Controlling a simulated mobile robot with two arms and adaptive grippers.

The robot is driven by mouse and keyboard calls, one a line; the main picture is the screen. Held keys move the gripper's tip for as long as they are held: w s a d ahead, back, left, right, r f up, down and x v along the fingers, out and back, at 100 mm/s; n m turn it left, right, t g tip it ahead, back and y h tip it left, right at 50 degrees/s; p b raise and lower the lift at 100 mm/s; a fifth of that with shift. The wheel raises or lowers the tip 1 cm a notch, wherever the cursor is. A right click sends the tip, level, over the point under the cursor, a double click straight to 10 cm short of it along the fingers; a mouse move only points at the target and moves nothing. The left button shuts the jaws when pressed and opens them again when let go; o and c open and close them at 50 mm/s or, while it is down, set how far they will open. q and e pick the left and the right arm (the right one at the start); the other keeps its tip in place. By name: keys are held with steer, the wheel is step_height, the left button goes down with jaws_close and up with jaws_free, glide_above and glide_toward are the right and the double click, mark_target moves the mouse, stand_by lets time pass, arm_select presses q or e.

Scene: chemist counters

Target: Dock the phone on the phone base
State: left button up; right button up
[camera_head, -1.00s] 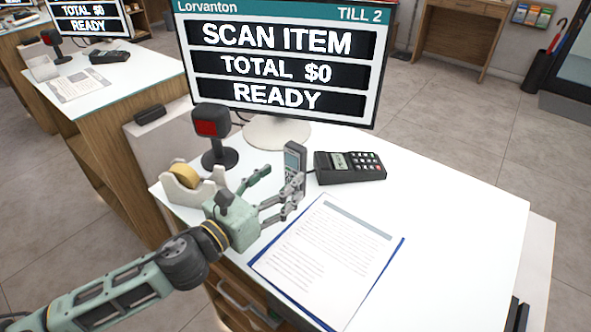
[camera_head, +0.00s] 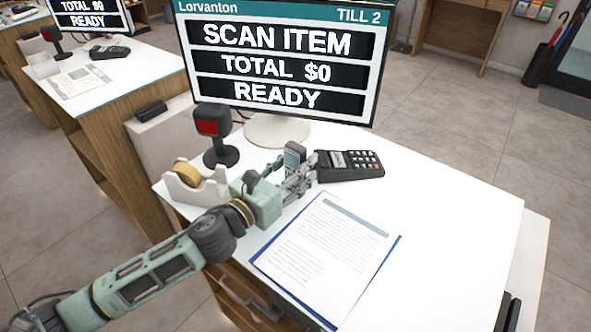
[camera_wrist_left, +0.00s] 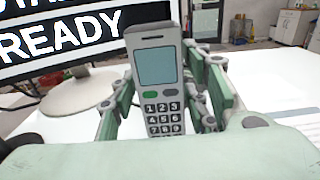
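The phone (camera_head: 294,157) is a grey handset standing upright on the white counter, left of the card terminal. In the left wrist view the phone (camera_wrist_left: 157,66) faces me, with its blank screen and number keys showing. My left gripper (camera_head: 287,178) is around the phone, one finger on each side. In the left wrist view the fingers of my left gripper (camera_wrist_left: 165,100) look open, with narrow gaps beside the handset. The phone's lower end is hidden. I cannot make out a phone base for certain. My right gripper is not in view.
The card terminal (camera_head: 350,165) stands just right of the phone. A tape dispenser (camera_head: 193,187) and a red-faced scanner (camera_head: 212,130) stand to the left. The till monitor (camera_head: 280,62) is behind. A clipboard with paper (camera_head: 325,258) lies in front. The counter's right side (camera_head: 450,215) is clear.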

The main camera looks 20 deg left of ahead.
arm_select(q)
steer(key=c, duration=0.9)
